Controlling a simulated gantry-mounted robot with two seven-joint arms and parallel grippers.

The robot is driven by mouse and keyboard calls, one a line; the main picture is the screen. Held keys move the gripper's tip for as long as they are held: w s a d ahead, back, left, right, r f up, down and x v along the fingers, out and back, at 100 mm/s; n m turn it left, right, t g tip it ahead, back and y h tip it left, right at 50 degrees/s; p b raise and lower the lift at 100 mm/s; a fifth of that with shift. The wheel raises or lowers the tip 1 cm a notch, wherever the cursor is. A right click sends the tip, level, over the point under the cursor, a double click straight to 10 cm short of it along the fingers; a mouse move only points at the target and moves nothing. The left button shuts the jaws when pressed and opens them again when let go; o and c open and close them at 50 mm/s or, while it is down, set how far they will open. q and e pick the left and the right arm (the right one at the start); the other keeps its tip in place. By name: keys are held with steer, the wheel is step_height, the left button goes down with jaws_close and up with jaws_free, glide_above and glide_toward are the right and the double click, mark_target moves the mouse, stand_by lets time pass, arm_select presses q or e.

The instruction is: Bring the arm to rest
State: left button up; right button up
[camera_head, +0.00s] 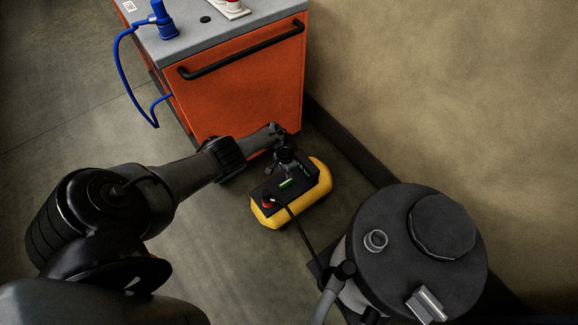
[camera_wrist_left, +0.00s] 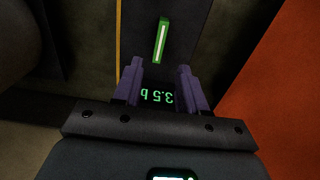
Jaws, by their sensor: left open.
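My left gripper (camera_head: 286,160) reaches down over the yellow and black unit (camera_head: 318,188) on the floor. In the left wrist view its two purple fingers (camera_wrist_left: 160,88) stand apart with nothing between them that I can see held. Beyond the fingers are a green lit switch (camera_wrist_left: 161,40) and a green readout that shows mirrored or upside-down digits, both on the unit's dark top. In the head view the green switch (camera_head: 287,183) lies just below the gripper. I cannot tell whether the fingers touch the unit. My right gripper is not in view.
An orange cart (camera_head: 245,90) with a black handle (camera_head: 240,50) stands close behind the gripper. A blue tool (camera_head: 163,22) with a blue hose sits on its top. A dark grey drum-like vacuum (camera_head: 372,215) stands at the lower right. Open floor (camera_head: 70,110) lies to the left.

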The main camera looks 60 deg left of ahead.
arm_select(q)
steer(key=s+d+r+m+t+y+p, duration=0.15)
steer(key=d+r+p, duration=0.35)
steer(key=d, duration=0.5)
steer(key=s+d+r+m+t+p, duration=0.1)
steer(key=d+r+m+p, duration=0.2)
steer(key=d+r, duration=0.6)
steer(key=s+d+r+p, duration=0.3)
steer(key=s+d+r, duration=0.2)
steer(key=d+r, duration=0.4)
steer(key=s+d+r+h+p, duration=0.1)
steer(key=s+r, duration=0.2)
steer(key=r, duration=0.3)
steer(key=s+r+n+t+p, duration=0.1)
steer(key=s+r+p, duration=0.15)
steer(key=r, duration=0.45)
steer(key=s+d+r+h+p, duration=0.1)
steer(key=s+r, duration=0.3)
steer(key=r, duration=0.2)
step_height(320, 180, up, 37)
steer(key=p, duration=3.7)
steer(key=shift+w+a, duration=0.2)
steer(key=shift+w, duration=0.1)
